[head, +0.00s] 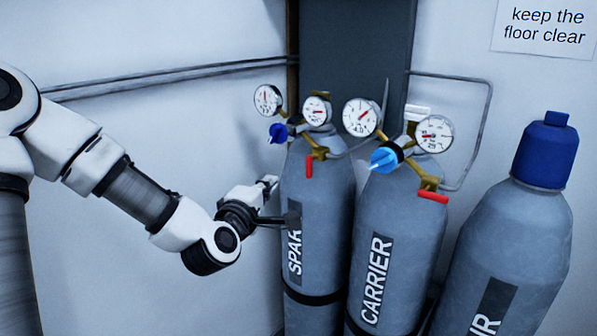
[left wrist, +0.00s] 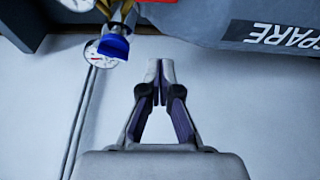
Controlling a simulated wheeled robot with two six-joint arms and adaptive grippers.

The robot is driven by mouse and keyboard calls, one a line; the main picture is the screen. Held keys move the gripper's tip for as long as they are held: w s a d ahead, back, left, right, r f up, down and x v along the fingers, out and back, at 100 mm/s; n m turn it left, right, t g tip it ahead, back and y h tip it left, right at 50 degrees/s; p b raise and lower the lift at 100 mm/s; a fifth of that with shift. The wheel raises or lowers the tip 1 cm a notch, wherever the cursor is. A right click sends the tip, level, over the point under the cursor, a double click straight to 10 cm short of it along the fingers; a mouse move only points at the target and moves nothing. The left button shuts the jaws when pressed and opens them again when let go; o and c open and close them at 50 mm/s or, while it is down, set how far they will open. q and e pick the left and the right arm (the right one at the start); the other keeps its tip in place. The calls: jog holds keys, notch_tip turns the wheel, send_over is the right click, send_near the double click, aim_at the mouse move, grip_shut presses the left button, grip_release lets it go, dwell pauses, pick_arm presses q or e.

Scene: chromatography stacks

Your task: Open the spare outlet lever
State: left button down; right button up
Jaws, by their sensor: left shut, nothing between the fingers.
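The spare outlet lever (head: 309,166) is a small red handle hanging straight down from the brass outlet under the spare regulator. The spare cylinder (head: 322,186) is grey, and its label is partly covered by my left arm's end in the head view. My left gripper (head: 269,183) is just left of this cylinder, a little below and left of the lever, apart from it. In the left wrist view the left gripper's fingertips (left wrist: 161,72) are together with nothing between them. A bit of red, likely the lever (left wrist: 158,2), shows at that view's top edge. My right gripper is not in view.
The spare regulator's dark blue knob (head: 278,133) is above my gripper. The carrier cylinder (head: 397,225) stands close to the right, with a light blue knob (head: 384,158) and a red lever (head: 433,197) lying nearly level. A blue-capped cylinder (head: 510,240) stands farther right.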

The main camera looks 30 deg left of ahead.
aim_at(309, 167)
pick_arm(q)
jog(key=w+d+p, duration=0.1)
jog(key=w+p, duration=0.3)
jog(key=w, duration=0.4)
jog(key=shift+w+d+p, duration=0.25)
jog(key=shift+d+p, duration=0.1)
jog(key=shift+p, duration=0.05)
jog(key=shift+a+f, duration=0.1)
jog(key=shift+a, duration=0.1)
jog(key=shift+w, duration=0.1)
